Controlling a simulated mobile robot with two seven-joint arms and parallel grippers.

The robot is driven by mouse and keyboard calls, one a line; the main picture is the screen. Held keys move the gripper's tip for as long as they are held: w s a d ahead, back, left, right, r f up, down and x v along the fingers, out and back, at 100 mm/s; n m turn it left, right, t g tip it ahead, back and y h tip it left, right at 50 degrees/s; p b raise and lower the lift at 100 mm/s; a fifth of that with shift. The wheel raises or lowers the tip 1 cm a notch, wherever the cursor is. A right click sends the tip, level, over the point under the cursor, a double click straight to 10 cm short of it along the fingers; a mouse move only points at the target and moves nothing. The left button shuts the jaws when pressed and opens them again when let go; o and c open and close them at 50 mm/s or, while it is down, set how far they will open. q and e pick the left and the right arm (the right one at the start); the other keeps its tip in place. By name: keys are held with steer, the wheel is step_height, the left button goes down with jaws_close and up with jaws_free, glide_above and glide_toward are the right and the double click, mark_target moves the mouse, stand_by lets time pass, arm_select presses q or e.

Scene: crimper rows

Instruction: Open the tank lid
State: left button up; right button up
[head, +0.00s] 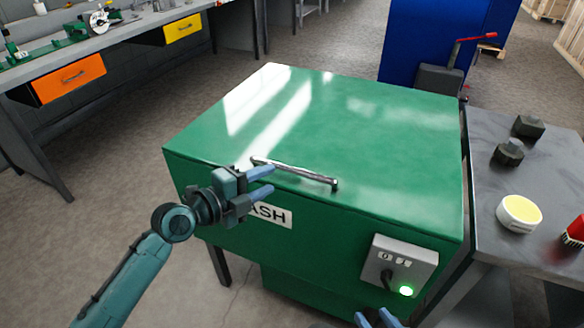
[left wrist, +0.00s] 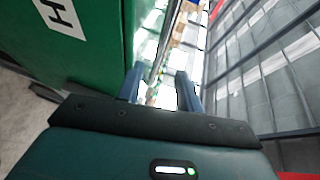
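The green tank has a closed lid (head: 350,130) with a silver bar handle (head: 305,175) along its front edge. My left gripper (head: 268,181) is at the left part of the handle, its blue fingers apart. In the left wrist view the same gripper (left wrist: 160,92) is open, and the bar handle (left wrist: 161,50) shows in line with the gap between its fingers. I cannot tell whether they touch it. The tank front (head: 330,240) carries a white label partly hidden by the gripper. My right gripper (head: 377,318) shows only as two separated blue fingertips at the bottom edge.
A control box (head: 402,262) with a knob and lit green light is on the tank front. A grey table (head: 483,200) at right holds dark blocks, a yellow-topped round tub (head: 519,212) and a red item. A workbench (head: 110,38) stands back left, a blue cabinet (head: 430,40) behind.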

mark_target(288, 171)
arm_select(q)
steer(key=x, duration=0.8)
steer(key=shift+w+d, duration=0.1)
steer(key=shift+d, duration=0.05)
jaws_close()
stand_by(0.3)
